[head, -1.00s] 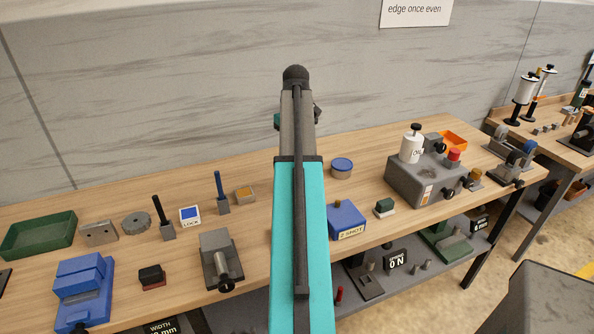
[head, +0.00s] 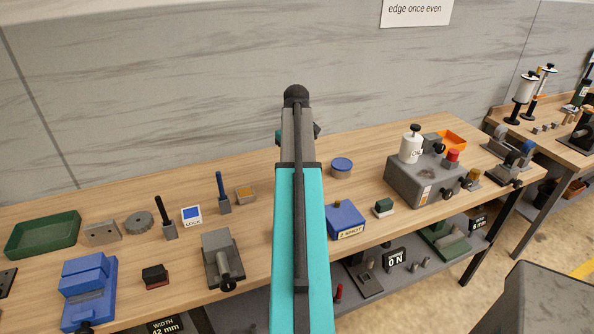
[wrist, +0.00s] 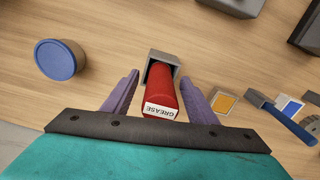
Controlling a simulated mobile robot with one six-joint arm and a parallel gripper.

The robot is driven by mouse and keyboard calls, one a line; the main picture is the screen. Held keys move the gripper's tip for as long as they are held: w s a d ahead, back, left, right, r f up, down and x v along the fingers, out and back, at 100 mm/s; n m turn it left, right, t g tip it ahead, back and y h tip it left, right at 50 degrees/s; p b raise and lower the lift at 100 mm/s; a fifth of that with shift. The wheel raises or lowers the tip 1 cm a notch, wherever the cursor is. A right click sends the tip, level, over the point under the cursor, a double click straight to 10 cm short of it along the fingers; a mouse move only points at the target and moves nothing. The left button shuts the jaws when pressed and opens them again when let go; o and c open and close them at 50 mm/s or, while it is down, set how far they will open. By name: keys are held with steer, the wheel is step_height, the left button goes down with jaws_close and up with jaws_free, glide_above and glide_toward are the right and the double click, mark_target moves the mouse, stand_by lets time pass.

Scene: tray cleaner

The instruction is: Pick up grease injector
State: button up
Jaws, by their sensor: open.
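The grease injector (wrist: 161,93) is a red cylinder with a white label reading GREASE, seen in the wrist view. Its far end sits in a small grey holder (wrist: 165,57) on the wooden bench. My gripper (wrist: 160,92) is open, with one purple finger on each side of the red body. Gaps show between the fingers and the injector, so it is not gripped. In the head view my arm hides the injector and the fingers.
In the wrist view a blue-lidded round tin (wrist: 58,60) stands to the left, and a small block with a yellow top (wrist: 223,102) is close to the right finger. The head view shows a blue box (head: 345,220) and a grey machine (head: 425,182) to the right of my arm.

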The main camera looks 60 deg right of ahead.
steer(key=c, duration=1.2)
steer(key=shift+o, duration=0.2)
steer(key=shift+r, duration=0.15)
steer(key=shift+r+b, duration=1.3)
steer(key=shift+r, duration=3.6)
